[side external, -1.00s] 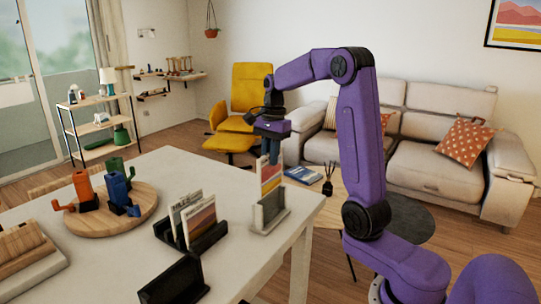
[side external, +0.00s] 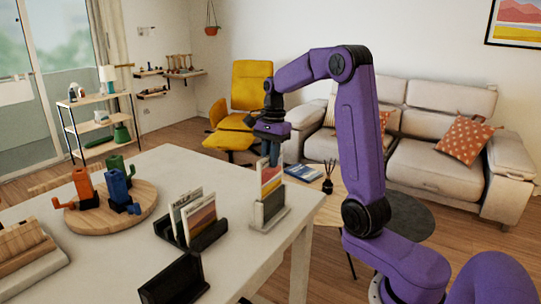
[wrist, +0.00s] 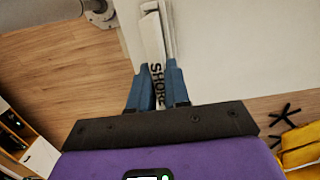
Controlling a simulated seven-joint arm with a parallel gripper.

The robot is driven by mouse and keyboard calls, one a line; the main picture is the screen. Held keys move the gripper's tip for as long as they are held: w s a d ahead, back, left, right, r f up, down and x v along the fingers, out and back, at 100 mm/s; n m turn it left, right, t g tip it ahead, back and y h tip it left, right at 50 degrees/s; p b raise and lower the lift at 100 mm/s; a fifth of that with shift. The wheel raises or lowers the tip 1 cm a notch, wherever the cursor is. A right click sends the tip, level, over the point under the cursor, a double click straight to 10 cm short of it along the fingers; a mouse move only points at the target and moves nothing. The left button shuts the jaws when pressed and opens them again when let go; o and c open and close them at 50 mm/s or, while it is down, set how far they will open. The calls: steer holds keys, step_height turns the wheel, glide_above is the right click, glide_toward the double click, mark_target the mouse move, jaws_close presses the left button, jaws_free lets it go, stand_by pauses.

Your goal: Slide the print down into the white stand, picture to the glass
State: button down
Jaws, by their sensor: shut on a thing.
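My gripper (side external: 269,158) is shut on the print (side external: 270,176), holding it upright by its top edge. The print has a white border and an orange-yellow-red picture. In the wrist view my blue fingers (wrist: 158,90) pinch the print (wrist: 154,50), and its lettering reads "SHORE". The white stand (side external: 265,227) is at the table's right edge, with a grey panel in front. The print's lower part is hidden behind that panel; I cannot tell how deep it sits. The stand's pale end (wrist: 150,7) also shows in the wrist view.
A black rack (side external: 207,238) with several prints stands left of the stand. Another black holder (side external: 175,283) is in front. The white table (side external: 165,175) is bare behind the rack.

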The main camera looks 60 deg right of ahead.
mark_target(270, 193)
steer(key=shift+f, duration=4.1)
steer(key=c, duration=1)
jaws_free()
steer(key=r, duration=0.5)
steer(key=d+r, duration=0.1)
steer(key=r, duration=1.1)
steer(key=shift+s+d+r, duration=0.1)
steer(key=shift+d+r, duration=0.05)
steer(key=shift+d, duration=0.2)
